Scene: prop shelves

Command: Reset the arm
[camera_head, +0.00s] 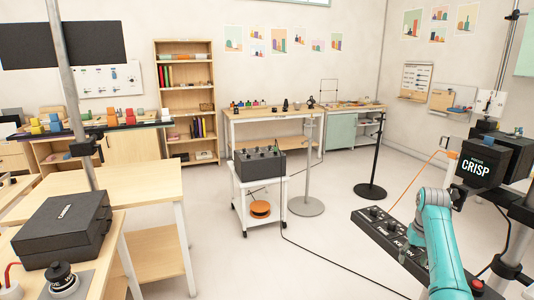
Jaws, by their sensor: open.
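My arm shows as teal links at the lower right, bent over a long black panel with knobs (375,222). My gripper does not show in this view, so its jaws cannot be seen. No object is seen held by the arm.
A black box marked CRISP (478,168) stands close behind my arm at right. A white wheeled cart (238,198) carries a dark knobbed box (259,165). A wooden table (130,190) and a black case (62,228) are at left. A cable crosses the open floor (325,228).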

